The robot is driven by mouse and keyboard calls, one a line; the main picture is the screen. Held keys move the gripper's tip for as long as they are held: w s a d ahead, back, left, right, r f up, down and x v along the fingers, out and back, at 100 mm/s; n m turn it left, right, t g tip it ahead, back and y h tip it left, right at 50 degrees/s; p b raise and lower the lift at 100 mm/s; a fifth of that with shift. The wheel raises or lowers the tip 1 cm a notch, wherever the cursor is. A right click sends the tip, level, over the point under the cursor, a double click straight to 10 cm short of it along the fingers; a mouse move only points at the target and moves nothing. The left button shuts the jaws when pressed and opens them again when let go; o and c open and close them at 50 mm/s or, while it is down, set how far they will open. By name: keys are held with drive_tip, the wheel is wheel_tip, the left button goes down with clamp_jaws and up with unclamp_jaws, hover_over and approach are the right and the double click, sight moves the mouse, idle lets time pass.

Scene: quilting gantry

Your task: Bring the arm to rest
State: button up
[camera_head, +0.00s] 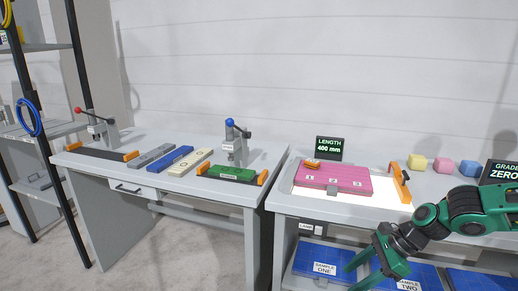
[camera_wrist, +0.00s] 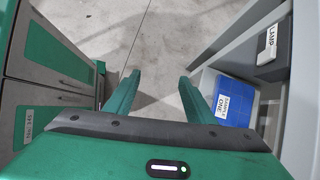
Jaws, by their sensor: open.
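My gripper (camera_head: 364,266) is at the lower right in the head view, on the end of my green and black arm. It hangs in front of the right table (camera_head: 284,199), low by the shelf under it. Its two green fingers are apart with nothing between them. In the wrist view the open fingers of my gripper (camera_wrist: 157,92) point toward the bare grey floor. My arm hides part of the right table's front edge and of the shelf.
The shelf holds blue boxes labelled SAMPLE ONE (camera_head: 322,258) and SAMPLE TWO (camera_head: 428,276). A pink slab (camera_head: 345,180) lies on a lit panel. A LENGTH display (camera_head: 329,148) and coloured cubes (camera_head: 443,165) stand behind. The left table (camera_head: 72,160) carries bars and presses.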

drive_tip(key=s+d+f+n+g+h, duration=0.2)
drive_tip(key=s+d+n+g+h, duration=0.3)
drive_tip(key=s+d, duration=0.55)
drive_tip(key=s+d+r+n+t+h, duration=0.1)
drive_tip(key=s+r+n, duration=0.3)
drive_tip(key=s+r, duration=0.2)
drive_tip(key=s+d+r+n+t, duration=0.2)
drive_tip(key=s+r+n, duration=0.2)
drive_tip(key=s+r, duration=0.3)
drive_tip(key=shift+s+d+r+t+h, duration=0.2)
drive_tip(key=shift+d+r+t+h, duration=0.15)
drive_tip(key=shift+r, duration=1.35)
drive_tip(key=shift+a, duration=0.1)
drive_tip(key=shift+w+f, duration=0.25)
drive_tip(key=shift+w, duration=0.35)
